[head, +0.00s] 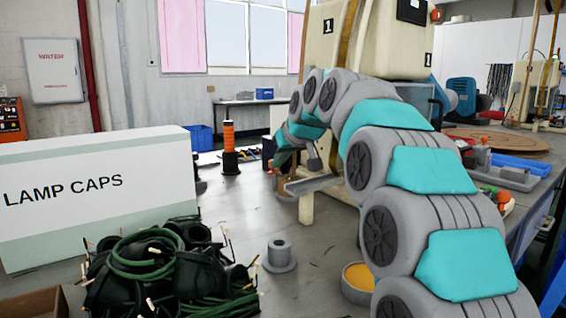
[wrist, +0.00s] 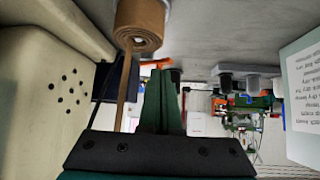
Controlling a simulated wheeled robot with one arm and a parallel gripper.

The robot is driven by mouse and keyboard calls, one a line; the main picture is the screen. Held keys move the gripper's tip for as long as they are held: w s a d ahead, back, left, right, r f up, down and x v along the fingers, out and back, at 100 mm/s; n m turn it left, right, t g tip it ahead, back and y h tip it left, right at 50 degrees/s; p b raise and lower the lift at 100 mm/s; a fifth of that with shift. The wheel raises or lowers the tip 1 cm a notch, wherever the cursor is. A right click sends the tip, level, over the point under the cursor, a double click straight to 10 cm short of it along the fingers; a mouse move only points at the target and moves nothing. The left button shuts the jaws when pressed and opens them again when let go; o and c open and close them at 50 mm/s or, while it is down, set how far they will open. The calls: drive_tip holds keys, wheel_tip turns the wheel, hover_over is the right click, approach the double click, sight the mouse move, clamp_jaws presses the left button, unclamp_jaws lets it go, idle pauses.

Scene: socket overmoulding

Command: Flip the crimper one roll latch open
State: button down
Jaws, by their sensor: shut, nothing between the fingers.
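Crimper one is the cream machine marked 1 (head: 375,45) in the head view, partly behind my arm. Its cream side also fills the left of the wrist view (wrist: 50,95). A brown roll of strip (wrist: 140,28) shows at the top of the wrist view, with its strip running down beside my fingers. My gripper (wrist: 160,72) has its green fingers together and empty, just below and right of the roll in the picture. A small orange part (wrist: 157,63) shows by the fingertips; I cannot tell whether it is the latch or whether they touch.
A lamp caps box (head: 95,195) and a pile of dark sockets with green cable (head: 165,265) stand at the left. A grey spool-like part (head: 280,256), a bowl of yellow material (head: 358,277) and an orange-and-black post (head: 229,148) stand on the table.

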drive_tip(key=shift+a, duration=0.1)
drive_tip(key=shift+a+r, duration=0.1)
drive_tip(key=shift+a, duration=0.25)
drive_tip(key=shift+w+a+p, duration=0.15)
drive_tip(key=shift+a+p, duration=0.25)
drive_tip(key=shift+a, duration=0.4)
drive_tip(key=shift+d, duration=0.15)
drive_tip(key=shift+d, duration=0.7)
